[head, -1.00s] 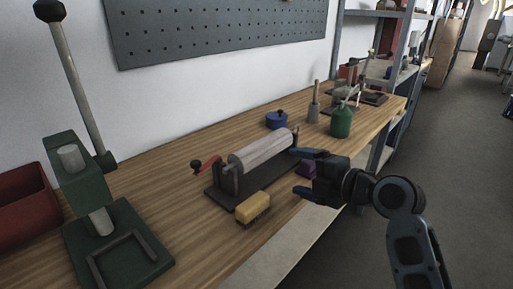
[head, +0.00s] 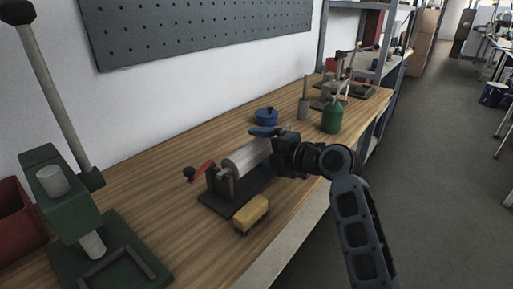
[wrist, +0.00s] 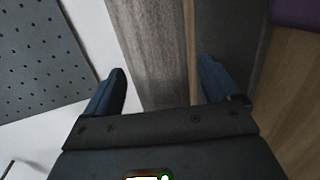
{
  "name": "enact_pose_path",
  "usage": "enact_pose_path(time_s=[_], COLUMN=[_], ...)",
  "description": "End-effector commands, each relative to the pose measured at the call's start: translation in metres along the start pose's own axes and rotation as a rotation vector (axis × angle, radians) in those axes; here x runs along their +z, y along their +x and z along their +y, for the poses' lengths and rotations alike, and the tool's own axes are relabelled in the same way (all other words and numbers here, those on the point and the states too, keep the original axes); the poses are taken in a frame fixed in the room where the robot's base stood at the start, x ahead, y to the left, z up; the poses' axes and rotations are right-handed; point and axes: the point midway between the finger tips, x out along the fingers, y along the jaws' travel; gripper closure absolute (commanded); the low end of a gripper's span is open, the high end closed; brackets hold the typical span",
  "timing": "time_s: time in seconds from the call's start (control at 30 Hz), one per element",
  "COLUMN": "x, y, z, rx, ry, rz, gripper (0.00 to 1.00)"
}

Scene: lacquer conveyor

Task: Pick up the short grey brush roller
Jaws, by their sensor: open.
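The grey roller (head: 243,157) is a streaked cylinder lying lengthwise in a dark stand (head: 228,208) with a red crank on its left end. My gripper (head: 266,146) is open at the roller's far right end and hides that end. One blue finger shows above the roller in the head view; the other is hidden.
A yellow block (head: 252,213) lies in front of the stand. A blue pot (head: 266,116), a grey post (head: 304,108) and a green bottle (head: 332,117) stand behind. A green press (head: 75,205) and a red bin (head: 18,215) are at left. A purple thing (wrist: 296,13) shows in the wrist view.

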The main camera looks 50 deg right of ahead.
Motion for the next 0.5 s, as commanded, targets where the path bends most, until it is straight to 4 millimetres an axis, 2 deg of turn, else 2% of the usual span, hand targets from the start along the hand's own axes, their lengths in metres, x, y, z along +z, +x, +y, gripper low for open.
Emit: enact_pose_path(time_s=[0.13, 0.37, 0.5], x=[-0.0002, -0.0001, -0.0002], y=[0.0132, 0.0149, 0.0147], z=[0.0001, -0.0009, -0.0009], rx=[0.0, 0.0, 0.0], ry=[0.0, 0.0, 0.0], rz=[0.001, 0.0, 0.0], gripper=[0.11, 0.11, 0.22])
